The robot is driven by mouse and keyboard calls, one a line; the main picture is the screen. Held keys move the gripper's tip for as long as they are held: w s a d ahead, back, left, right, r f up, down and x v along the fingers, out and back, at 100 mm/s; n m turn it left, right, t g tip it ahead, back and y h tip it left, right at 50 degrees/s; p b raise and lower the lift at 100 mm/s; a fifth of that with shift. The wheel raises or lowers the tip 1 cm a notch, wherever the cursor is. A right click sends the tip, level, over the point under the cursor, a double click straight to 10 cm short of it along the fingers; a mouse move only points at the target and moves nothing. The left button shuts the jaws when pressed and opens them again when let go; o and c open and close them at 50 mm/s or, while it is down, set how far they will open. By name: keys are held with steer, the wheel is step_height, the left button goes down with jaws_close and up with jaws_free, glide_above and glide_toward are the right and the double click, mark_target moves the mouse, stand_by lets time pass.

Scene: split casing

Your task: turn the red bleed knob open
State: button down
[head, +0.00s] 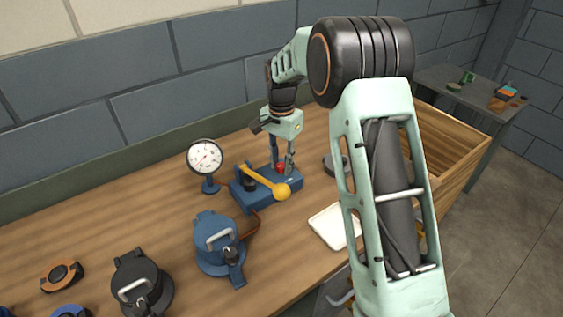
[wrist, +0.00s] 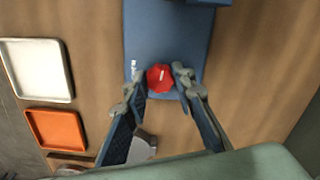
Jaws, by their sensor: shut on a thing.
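The red bleed knob (wrist: 159,78) sits on a blue block (wrist: 158,30), and a small white mark shows beside it. My gripper (wrist: 159,77) has one finger on each side of the knob and is shut on it. In the head view my gripper (head: 283,166) points straight down at the right part of the blue block (head: 250,194). The red knob (head: 281,168) shows only as a small patch between the fingers there. A yellow lever with a round end (head: 265,182) lies across the block in front of the knob.
A dial gauge (head: 205,157) stands left of the block. A blue lidded casing (head: 219,244) with a copper pipe is in front, a black one (head: 141,284) further left. A white tray (head: 333,226) lies right; an orange tray (wrist: 56,130) shows in the wrist view.

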steer(key=n, duration=0.4)
steer(key=shift+n, duration=0.3)
steer(key=n, duration=0.4)
steer(key=shift+n, duration=0.3)
steer(key=n+p, duration=0.1)
steer(key=n, duration=0.3)
steer(key=shift+n, duration=2.1)
steer(key=c, duration=1.6)
jaws_free()
